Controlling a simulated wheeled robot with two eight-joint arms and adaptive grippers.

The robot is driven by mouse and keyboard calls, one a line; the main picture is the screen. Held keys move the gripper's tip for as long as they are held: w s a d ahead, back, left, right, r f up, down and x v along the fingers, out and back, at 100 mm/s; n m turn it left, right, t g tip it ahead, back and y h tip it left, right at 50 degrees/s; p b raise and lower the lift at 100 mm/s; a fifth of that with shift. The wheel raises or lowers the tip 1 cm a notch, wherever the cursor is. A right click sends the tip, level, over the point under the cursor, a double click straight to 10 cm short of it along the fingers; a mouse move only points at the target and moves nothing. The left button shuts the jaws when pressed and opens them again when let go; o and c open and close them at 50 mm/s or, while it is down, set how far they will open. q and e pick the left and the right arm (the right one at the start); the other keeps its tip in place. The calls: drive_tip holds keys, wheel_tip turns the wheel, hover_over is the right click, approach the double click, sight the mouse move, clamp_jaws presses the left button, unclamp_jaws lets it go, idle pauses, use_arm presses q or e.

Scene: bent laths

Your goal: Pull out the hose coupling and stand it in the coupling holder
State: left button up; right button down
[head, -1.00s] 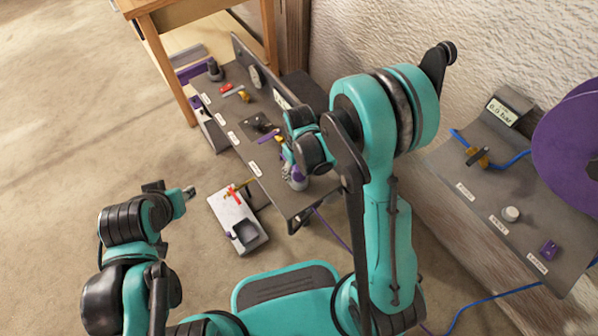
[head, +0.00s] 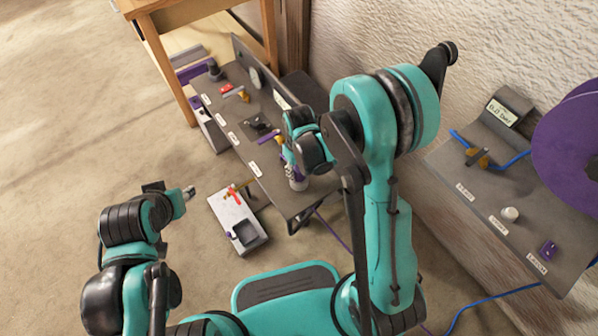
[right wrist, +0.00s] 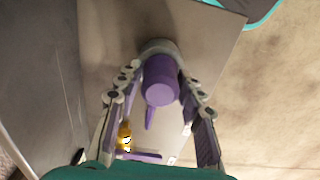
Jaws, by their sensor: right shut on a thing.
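The hose coupling (right wrist: 161,80), a purple cylinder with a pale grey collar, is between the fingers of my right gripper (right wrist: 160,68), which is shut on it. In the head view the pale and purple coupling (head: 297,181) shows below my right wrist, at the near end of the grey bench; I cannot tell whether it is clear of its seat. A pale block (head: 228,208) with a dark cup-like recess stands on the floor nearby; it may be the coupling holder. My left gripper (head: 178,193) is at the left, away from everything; its jaw opening is unclear.
The grey bench (head: 268,178) carries labels, a red part, a yellow part and an upright back panel. A wooden table (head: 158,48) stands behind it. The left floor is clear.

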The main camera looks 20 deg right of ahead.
drive_tip(key=shift+r+p, duration=1.95)
drive_tip(key=shift+r, duration=0.95)
